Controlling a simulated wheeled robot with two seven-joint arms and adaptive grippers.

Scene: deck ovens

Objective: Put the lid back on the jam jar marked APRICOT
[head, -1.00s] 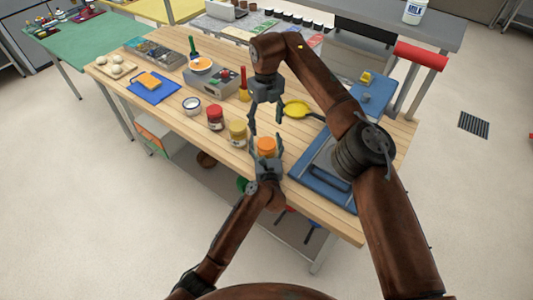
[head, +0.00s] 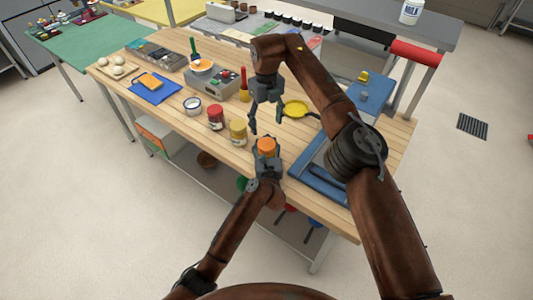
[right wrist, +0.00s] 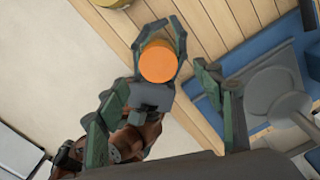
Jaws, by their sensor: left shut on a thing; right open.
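The top looks like a lid seated on the jar; the label cannot be read. My left gripper (head: 267,150) is shut around this jar from the front. In the right wrist view the orange top (right wrist: 159,61) shows from above between the left gripper's fingers. My right gripper (head: 266,123) is open and empty, above and behind the jar. In the right wrist view its fingers (right wrist: 165,110) are spread wide. No loose lid is visible.
A blue tray (head: 321,185) lies to the right. A yellow pan (head: 297,108) lies behind.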

